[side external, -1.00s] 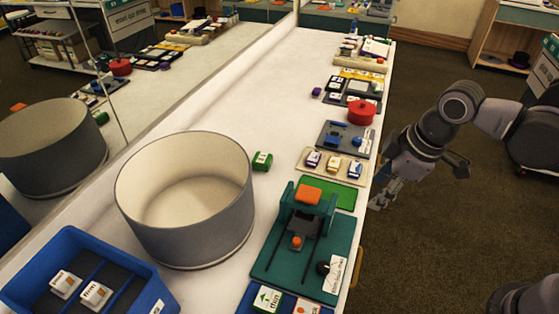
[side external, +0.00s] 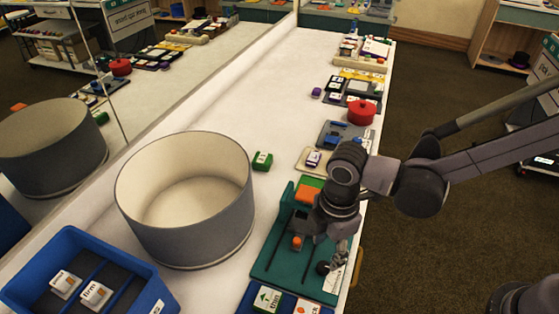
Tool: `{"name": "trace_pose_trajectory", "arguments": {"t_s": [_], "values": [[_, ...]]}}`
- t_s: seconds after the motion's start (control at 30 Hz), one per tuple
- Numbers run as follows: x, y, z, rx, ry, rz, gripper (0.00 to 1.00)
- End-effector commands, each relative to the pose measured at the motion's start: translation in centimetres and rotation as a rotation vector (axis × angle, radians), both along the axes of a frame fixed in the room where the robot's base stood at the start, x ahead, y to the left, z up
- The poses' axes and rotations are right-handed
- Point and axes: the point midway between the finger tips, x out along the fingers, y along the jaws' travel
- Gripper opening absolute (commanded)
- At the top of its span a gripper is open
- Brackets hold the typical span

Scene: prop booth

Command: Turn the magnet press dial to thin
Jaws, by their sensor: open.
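The magnet press (side external: 275,250) is a teal base with an orange block at its back and a small orange knob (side external: 297,242) on its slotted bed. Its black dial (side external: 322,268) sits at the front right corner beside a white label (side external: 333,282). The label's writing and the dial's setting are too small to read. My gripper (side external: 338,258) is open and points down just above and behind the dial. I cannot tell whether a finger touches it. My wrist hides part of the press's right side.
A large grey round tub (side external: 190,235) stands left of the press. A blue tray (side external: 248,290) in front holds a green "thin" card (side external: 267,299). A red pot (side external: 361,112) and several small trays line the bench behind.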

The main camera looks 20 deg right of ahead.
Motion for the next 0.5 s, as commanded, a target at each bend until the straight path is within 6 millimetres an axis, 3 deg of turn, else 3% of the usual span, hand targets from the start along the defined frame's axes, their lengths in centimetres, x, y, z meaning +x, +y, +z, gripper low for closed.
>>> {"name": "trace_pose_trajectory", "arguments": {"t_s": [0.3, 0.5], "values": [[0.0, 0.0, -4.5, 0.001, -0.001, -0.002, 0.5], [0.0, 0.0, -6.1, 0.001, -0.001, -0.002, 0.5]]}}
